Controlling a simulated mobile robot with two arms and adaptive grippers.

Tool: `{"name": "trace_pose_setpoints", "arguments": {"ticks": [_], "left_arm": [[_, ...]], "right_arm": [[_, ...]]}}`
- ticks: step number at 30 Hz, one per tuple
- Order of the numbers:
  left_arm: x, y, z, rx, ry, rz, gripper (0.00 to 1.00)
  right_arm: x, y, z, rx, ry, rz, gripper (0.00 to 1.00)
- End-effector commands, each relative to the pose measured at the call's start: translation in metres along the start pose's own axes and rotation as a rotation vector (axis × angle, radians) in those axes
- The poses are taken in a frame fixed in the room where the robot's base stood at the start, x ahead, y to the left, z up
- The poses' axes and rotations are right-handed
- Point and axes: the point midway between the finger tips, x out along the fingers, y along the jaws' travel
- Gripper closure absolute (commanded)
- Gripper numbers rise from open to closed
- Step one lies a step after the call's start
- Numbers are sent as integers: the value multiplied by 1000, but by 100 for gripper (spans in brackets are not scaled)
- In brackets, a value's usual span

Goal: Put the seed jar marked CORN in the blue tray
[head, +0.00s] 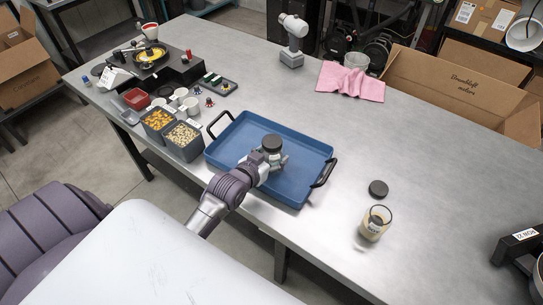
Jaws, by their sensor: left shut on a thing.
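The blue tray (232,163) lies on the workbench and has a black handle at each end. My left gripper (270,159) is over the tray, shut on a jar with a dark lid (272,143). The gripper hides much of this jar, and I cannot read any label on it. I cannot tell whether the jar touches the tray floor. A second, open glass jar (375,224) with pale contents stands to the right of the tray; its marking is too small to read. My right gripper is not in view.
A loose dark lid (378,188) lies behind the open jar. Bins of orange (157,119) and pale seeds (183,135) stand left of the tray. A pink cloth (352,82) lies at the back. The bench between tray and open jar is clear.

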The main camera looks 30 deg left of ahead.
Motion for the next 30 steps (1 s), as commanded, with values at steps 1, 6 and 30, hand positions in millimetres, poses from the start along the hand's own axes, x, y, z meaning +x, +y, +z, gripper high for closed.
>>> {"name": "trace_pose_setpoints", "arguments": {"ticks": [1,6,30], "left_arm": [[2,0,4,0,1,0,80],[4,0,9,1,5,0,80],[4,0,10,1,2,0,8]], "right_arm": [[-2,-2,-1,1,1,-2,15],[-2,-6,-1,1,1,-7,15],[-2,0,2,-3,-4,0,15]]}}
